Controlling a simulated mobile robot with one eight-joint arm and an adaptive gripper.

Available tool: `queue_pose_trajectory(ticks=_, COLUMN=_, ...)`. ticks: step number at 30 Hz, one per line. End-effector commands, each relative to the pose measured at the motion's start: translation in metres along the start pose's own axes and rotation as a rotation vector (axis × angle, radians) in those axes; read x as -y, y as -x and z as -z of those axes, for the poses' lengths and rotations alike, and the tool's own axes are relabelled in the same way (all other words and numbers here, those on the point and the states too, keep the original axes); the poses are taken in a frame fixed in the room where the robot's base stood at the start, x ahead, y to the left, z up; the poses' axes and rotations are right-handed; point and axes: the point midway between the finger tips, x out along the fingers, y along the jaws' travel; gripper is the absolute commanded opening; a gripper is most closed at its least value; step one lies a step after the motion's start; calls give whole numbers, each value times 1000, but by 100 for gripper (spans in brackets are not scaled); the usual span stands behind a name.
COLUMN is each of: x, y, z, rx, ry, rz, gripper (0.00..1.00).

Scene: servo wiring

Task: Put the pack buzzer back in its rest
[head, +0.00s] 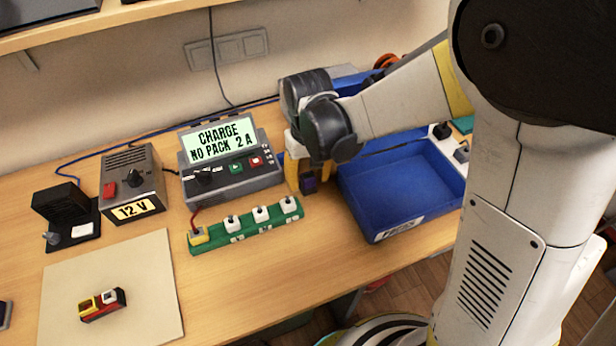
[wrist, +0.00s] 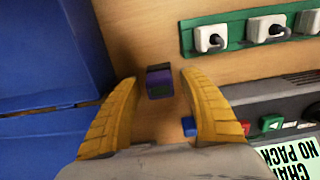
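A small purple and dark block (wrist: 159,82) stands on the wooden table; I take it for the pack buzzer, but no label on it can be read. It also shows in the head view (head: 309,184), right of the charger, below my fingers. My gripper (wrist: 158,80) has its two yellow fingers spread, one on each side of the block, with a visible gap at both. In the head view my gripper (head: 300,172) points down between the charger and the blue tray. I cannot make out the rest for certain in either view.
The charger (head: 230,183) reads "CHARGE NO PACK 2 A". A green strip with white plugs (head: 246,234) lies in front of it. A blue tray (head: 375,212) stands close on the right. A small blue piece (wrist: 189,126) sits beside my finger. A pale mat (head: 150,285) is at front left.

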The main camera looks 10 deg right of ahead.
Motion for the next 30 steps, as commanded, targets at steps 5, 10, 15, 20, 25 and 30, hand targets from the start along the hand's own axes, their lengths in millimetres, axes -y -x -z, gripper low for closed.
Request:
queue_pose_trajectory(ticks=5, x=0, y=5, z=0, rx=0, ry=0, rz=0, gripper=52)
queue_pose_trajectory(ticks=10, x=0, y=32, z=0, rx=0, ry=0, rz=0, gripper=52)
queue_pose_trajectory(ticks=15, x=0, y=72, z=-1, rx=0, ry=0, rz=0, gripper=52)
queue_pose_trajectory(ticks=20, x=0, y=102, z=0, rx=0, ry=0, rz=0, gripper=52)
queue_pose_trajectory(ticks=25, x=0, y=118, z=0, rx=0, ry=0, rz=0, gripper=52)
queue_pose_trajectory(ticks=30, x=0, y=121, z=0, rx=0, ry=0, rz=0, gripper=52)
